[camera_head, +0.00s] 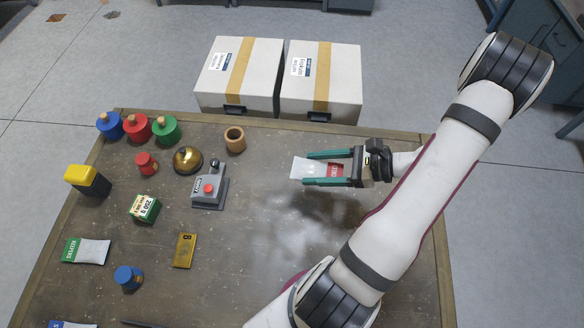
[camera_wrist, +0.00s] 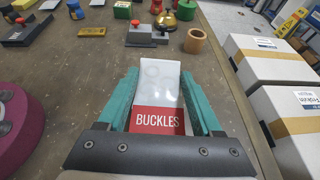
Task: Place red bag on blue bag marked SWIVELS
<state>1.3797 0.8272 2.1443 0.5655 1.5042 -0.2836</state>
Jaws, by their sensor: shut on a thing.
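My gripper (camera_head: 328,168) is shut on a red and white bag (camera_head: 312,167) and holds it at the right of the table. In the wrist view the bag (camera_wrist: 160,90) lies between the green fingers, its red band reading BUCKLES toward the palm and its clear white part pointing away. A blue-banded bag (camera_head: 72,325) is cut off at the bottom left edge of the head view. Only a sliver of it shows, so its label cannot be read in full. My gripper is far to the right of it.
A green-banded bag (camera_head: 86,250) lies at the left. Two cartons (camera_head: 320,85) are behind. The middle table is clear.

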